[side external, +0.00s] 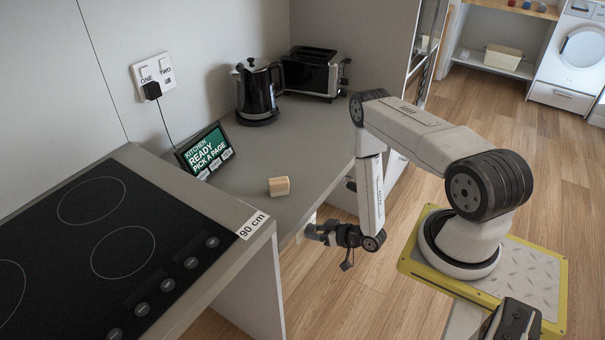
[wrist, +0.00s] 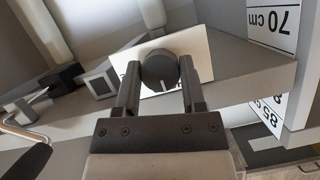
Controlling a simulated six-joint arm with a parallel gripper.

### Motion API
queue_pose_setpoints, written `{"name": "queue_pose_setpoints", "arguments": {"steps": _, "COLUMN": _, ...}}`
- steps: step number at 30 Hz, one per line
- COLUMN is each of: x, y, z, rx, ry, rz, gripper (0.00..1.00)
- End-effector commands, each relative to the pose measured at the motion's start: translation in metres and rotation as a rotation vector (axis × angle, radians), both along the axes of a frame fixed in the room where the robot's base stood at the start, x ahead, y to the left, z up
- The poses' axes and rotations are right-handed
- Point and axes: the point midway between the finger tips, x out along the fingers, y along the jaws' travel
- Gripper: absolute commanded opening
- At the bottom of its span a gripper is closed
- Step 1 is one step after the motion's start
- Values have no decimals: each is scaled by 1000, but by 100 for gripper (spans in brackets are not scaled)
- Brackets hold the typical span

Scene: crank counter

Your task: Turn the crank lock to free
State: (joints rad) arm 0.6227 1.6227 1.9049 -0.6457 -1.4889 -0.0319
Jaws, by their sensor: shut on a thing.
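A dark round knob (wrist: 158,72) with a pale pointer line sits on a white label plate (wrist: 203,48) on the counter's front face in the wrist view. I take it to be the crank lock. My gripper (wrist: 160,82) has one finger on each side of the knob and is shut on it. The plate's lettering is mostly hidden by knob and fingers, so the pointed-at setting cannot be read. A bent metal crank (wrist: 14,122) with a black handle shows at the left. In the side view my gripper (side external: 320,233) is at the counter's front edge, and the knob is hidden.
A small square fitting (wrist: 97,85) is left of the knob. On the counter (side external: 235,200) are a wooden block (side external: 279,187), a tablet screen (side external: 204,150), a kettle (side external: 257,92) and a toaster (side external: 313,73). A black hob (side external: 95,250) is at the left.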

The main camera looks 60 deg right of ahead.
Motion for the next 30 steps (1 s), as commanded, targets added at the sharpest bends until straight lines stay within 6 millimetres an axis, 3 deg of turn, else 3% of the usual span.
{"name": "queue_pose_setpoints", "arguments": {"steps": 14, "x": 0, "y": -1, "z": 0, "rx": 165, "ry": -1, "rz": -1, "gripper": 0}}
{"name": "queue_pose_setpoints", "arguments": {"steps": 30, "x": 0, "y": -2, "z": -1, "rx": 648, "ry": -2, "rz": 2, "gripper": 0}}
